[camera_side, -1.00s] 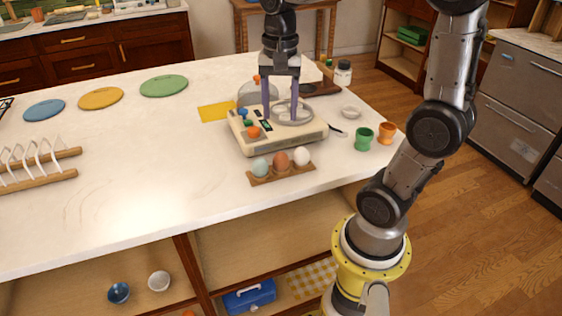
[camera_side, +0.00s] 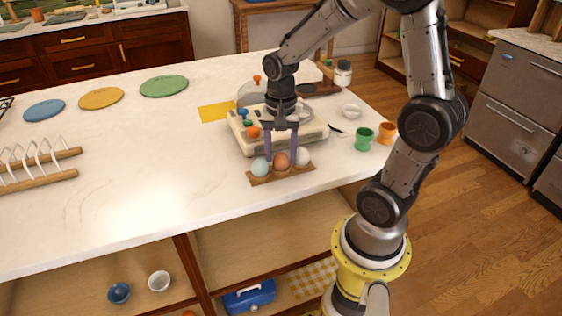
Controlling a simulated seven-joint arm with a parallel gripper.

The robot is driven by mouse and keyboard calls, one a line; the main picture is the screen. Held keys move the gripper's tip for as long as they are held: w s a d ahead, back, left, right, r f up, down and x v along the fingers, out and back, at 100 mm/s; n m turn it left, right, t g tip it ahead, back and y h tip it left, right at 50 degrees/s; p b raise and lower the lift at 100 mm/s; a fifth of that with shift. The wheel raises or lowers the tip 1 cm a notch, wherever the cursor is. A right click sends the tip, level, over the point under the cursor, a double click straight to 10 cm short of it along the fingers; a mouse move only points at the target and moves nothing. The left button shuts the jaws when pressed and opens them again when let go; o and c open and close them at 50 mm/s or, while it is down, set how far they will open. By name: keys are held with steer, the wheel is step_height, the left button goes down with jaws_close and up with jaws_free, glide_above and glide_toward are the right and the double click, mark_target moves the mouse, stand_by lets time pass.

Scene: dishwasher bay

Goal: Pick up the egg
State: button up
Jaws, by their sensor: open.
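Three eggs stand in a row in a small wooden holder (camera_side: 283,175) near the table's front edge: a pale blue egg (camera_side: 260,167) on the left, a brown egg (camera_side: 281,161) in the middle and a white egg (camera_side: 303,156) on the right. My gripper (camera_side: 281,156) points down over the holder with its purple fingers apart. In this view one finger comes down on each side of the brown egg. I cannot tell whether the fingers touch any egg. The fingers partly hide the neighbouring eggs' edges.
A cream appliance (camera_side: 240,139) with coloured knobs stands right behind the holder. A green cup (camera_side: 364,139), an orange cup (camera_side: 387,133) and a small white dish (camera_side: 352,111) are to the right.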

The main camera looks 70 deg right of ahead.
steer(key=shift+f, duration=0.75)
steer(key=c, duration=0.3)
steer(key=shift+c, duration=0.3)
